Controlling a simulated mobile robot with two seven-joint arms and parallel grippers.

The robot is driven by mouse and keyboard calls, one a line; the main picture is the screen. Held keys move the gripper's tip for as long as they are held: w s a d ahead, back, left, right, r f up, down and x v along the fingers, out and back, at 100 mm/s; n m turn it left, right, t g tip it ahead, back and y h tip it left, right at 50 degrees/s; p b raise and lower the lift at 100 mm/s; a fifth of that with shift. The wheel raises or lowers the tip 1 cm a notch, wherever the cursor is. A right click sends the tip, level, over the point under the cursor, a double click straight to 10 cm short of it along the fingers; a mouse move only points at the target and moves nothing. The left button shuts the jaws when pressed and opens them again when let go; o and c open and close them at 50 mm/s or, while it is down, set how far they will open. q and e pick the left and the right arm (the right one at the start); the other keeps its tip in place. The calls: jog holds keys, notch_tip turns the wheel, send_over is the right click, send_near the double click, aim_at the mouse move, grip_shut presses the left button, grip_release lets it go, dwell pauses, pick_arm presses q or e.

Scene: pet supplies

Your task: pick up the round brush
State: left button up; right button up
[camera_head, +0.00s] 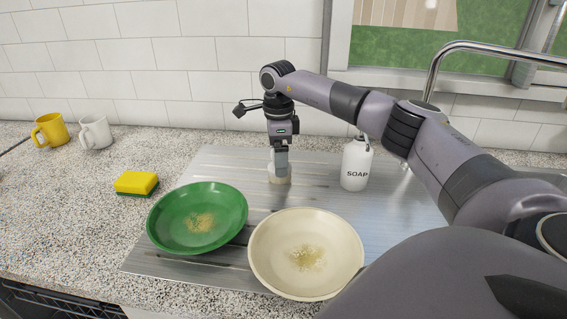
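The round brush (279,178), a small pale cream thing, stands on the grey metal drainboard behind the two bowls. My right gripper (281,160) points straight down at its top, and its fingers overlap the brush's upper part in the picture. The fingers hide part of the brush. I cannot tell whether they are closed on it or only around it. My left gripper is not in view.
A green bowl (172,222) and a cream bowl (262,257), both with crumbs, sit in front on the drainboard (215,165). A soap bottle (356,165) stands right of the brush. A sponge (136,182), yellow mug (50,130) and white mug (95,132) are left.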

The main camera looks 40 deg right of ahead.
notch_tip(320, 180, down, 2)
jog(key=shift+f, duration=0.1)
jog(key=shift+a, duration=0.1)
jog(key=shift+w, duration=0.1)
jog(key=c, duration=1.1)
jog(key=shift+c, duration=0.3)
notch_tip(320, 180, up, 20)
